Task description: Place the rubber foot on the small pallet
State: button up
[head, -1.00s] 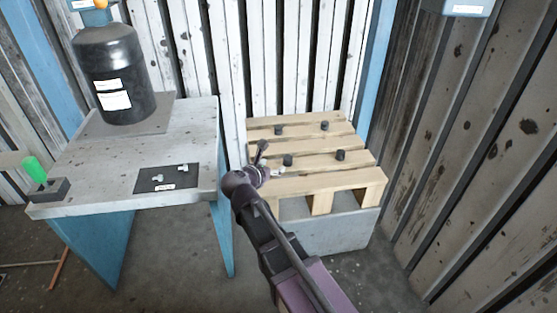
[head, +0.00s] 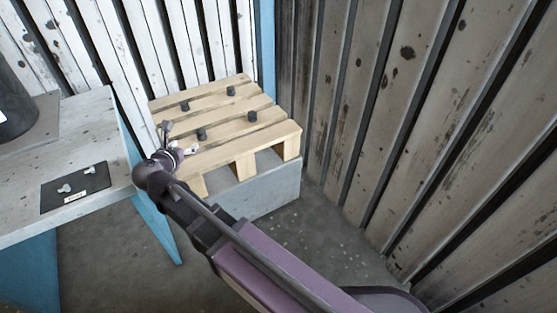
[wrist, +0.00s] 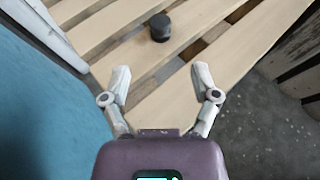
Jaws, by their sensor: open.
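The small pallet (head: 262,140) is pale slatted wood. Several short black cylinders, which look like rubber feet, stand upright and apart on its slats. The nearest rubber foot (head: 201,134) is at the front left, just beyond my gripper (head: 180,140); others include one at the front right (head: 252,116). In the wrist view my gripper (wrist: 160,78) is open and empty over a pallet slat. One rubber foot (wrist: 160,27) stands upright ahead of the gap between the fingertips, not touching them.
The pallet rests on a grey block (head: 270,190). A worn table (head: 100,115) with blue legs stands to the left, carrying a dark mat (head: 75,187) with small pale parts. White slatted panels stand behind; a ribbed wall (head: 400,130) closes the right. Floor is open in front.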

jog(key=shift+d, duration=0.1)
jog(key=w+d+f+m+g, duration=0.1)
jog(key=d+m, duration=0.1)
jog(key=d, duration=0.2)
jog(key=w+d+f+m+g+h, duration=0.1)
jog(key=d+m, duration=0.2)
jog(key=d, duration=0.2)
jog(key=w+d+f+m+g+h, duration=0.1)
jog(key=d+f+m, duration=0.1)
jog(key=d+m, duration=0.1)
jog(key=shift+w+d, duration=0.2)
jog(key=shift+d, duration=0.55)
jog(key=s+d+f+m+g+y, duration=0.1)
jog(key=s+d+f+m+g, duration=0.1)
jog(key=d+m, duration=0.6)
jog(key=s+d+f+m+g+y, duration=0.1)
jog(key=s+d+f+m+g, duration=0.2)
jog(key=d+m, duration=0.6)
jog(key=s+d+f+m+g+y, duration=0.1)
jog(key=s+d+m+g, duration=0.3)
jog(key=d+m, duration=0.5)
jog(key=shift+s+d+f+g+y, duration=0.15)
jog(key=shift+d+f+g+y, duration=0.45)
jog(key=shift+d, duration=2.25)
jog(key=shift+f, duration=0.15)
notch_tip(320, 180, up, 17)
jog(key=p, duration=1.7)
